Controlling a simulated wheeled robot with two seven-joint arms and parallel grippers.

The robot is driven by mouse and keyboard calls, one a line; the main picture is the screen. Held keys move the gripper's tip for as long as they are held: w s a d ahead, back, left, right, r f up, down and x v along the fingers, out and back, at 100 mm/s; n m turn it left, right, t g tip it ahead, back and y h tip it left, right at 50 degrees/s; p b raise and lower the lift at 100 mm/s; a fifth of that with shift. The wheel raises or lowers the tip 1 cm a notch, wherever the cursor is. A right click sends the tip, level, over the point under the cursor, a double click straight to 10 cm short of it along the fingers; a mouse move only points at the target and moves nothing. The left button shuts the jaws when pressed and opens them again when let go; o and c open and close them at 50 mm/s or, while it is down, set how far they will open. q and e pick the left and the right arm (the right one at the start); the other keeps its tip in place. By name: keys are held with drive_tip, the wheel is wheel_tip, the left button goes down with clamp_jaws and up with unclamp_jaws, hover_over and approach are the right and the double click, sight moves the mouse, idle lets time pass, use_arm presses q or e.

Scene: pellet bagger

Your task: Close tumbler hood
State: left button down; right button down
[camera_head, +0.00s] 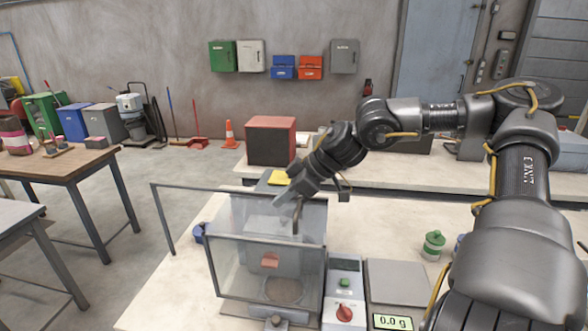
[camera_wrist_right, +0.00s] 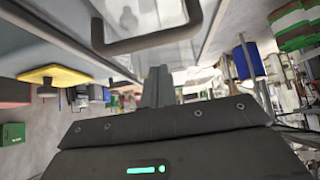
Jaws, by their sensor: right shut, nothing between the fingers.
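The tumbler hood (camera_head: 225,268) is a clear box with dark edges on the bench in the head view, with the grey machine body behind and inside it. A thin grey frame sticks out to its left; I cannot tell whether it is part of the hood. My right gripper (camera_head: 287,208) is at the hood's upper right. It is shut and empty. In the right wrist view, a dark U-shaped handle (camera_wrist_right: 150,44) on a clear panel lies just beyond the shut fingers (camera_wrist_right: 157,86). Whether they touch is unclear. My left gripper is not in view.
A control box (camera_head: 344,283) with a green button and red knob stands right of the hood, beside a scale (camera_head: 397,275) reading 0.0 g. A green-topped jar (camera_head: 433,244) stands farther right. Bare bench shows between scale and arm.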

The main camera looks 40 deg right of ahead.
drive_tip(key=shift+s+d+r+b, duration=0.1)
drive_tip(key=shift+r+b, duration=0.1)
drive_tip(key=shift+r, duration=0.3)
drive_tip(key=shift+d+r+b, duration=0.1)
drive_tip(key=shift+r+b, duration=0.05)
drive_tip(key=shift+r, duration=0.3)
drive_tip(key=b+v, duration=0.1)
drive_tip(key=v, duration=0.7)
drive_tip(key=shift+s+f+b, duration=0.2)
drive_tip(key=shift+s+b, duration=0.15)
drive_tip(key=shift+b, duration=0.05)
drive_tip(key=shift+w, duration=0.1)
